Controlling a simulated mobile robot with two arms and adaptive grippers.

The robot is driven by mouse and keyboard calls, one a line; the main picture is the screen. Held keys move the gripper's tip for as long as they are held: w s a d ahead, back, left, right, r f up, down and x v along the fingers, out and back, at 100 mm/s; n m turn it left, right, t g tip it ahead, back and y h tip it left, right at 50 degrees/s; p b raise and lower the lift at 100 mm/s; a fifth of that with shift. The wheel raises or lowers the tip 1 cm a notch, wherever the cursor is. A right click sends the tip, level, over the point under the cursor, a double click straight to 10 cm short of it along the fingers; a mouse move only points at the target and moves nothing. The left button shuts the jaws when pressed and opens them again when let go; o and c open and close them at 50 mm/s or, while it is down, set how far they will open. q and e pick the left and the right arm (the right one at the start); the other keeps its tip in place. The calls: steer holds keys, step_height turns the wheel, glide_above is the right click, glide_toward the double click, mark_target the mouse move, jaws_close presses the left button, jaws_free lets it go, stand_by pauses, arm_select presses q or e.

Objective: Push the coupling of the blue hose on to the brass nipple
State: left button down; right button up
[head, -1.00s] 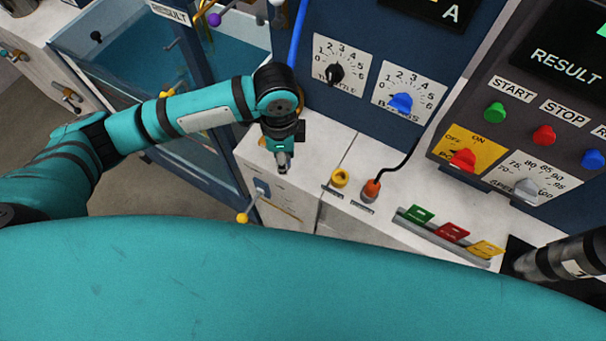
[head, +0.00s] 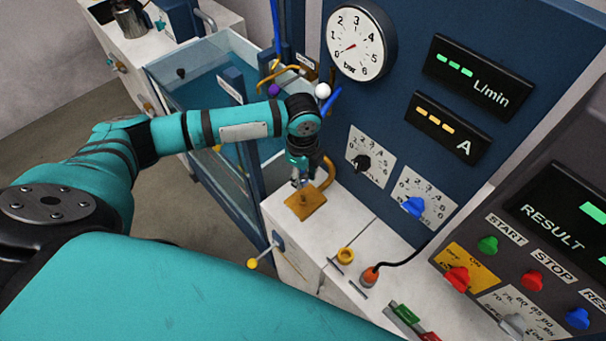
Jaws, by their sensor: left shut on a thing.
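My left gripper (head: 299,182) points down over a small brass plate (head: 305,207) on the white bench top. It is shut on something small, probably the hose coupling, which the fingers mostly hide. A short piece of the blue hose (head: 332,102) shows behind my left wrist, slanting up to the right. The brass nipple cannot be made out clearly; a small metallic tip under the fingers sits over the plate, and I cannot tell whether the two touch. A bent brass pipe (head: 329,174) rises just right of the plate. My right gripper is out of view.
A blue panel with a pressure gauge (head: 357,43), black knob (head: 362,163) and blue knob (head: 413,206) stands behind. A glass-walled water tank (head: 205,80) is at left. A yellow ring (head: 345,256) and orange plug (head: 370,275) sit on the bench nearer me.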

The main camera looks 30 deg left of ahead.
arm_select(q)
steer(key=shift+r, duration=0.2)
steer(key=shift+f+b, duration=0.3)
steer(key=shift+f, duration=0.6)
step_height(320, 180, down, 3)
steer(key=shift+r+b, duration=0.2)
steer(key=shift+b, duration=0.4)
steer(key=shift+f+b, duration=0.4)
steer(key=shift+f, duration=0.4)
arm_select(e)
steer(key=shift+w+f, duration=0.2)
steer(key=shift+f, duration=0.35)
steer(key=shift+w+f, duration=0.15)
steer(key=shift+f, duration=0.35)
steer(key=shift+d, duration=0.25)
arm_select(q)
steer(key=shift+p, duration=0.45)
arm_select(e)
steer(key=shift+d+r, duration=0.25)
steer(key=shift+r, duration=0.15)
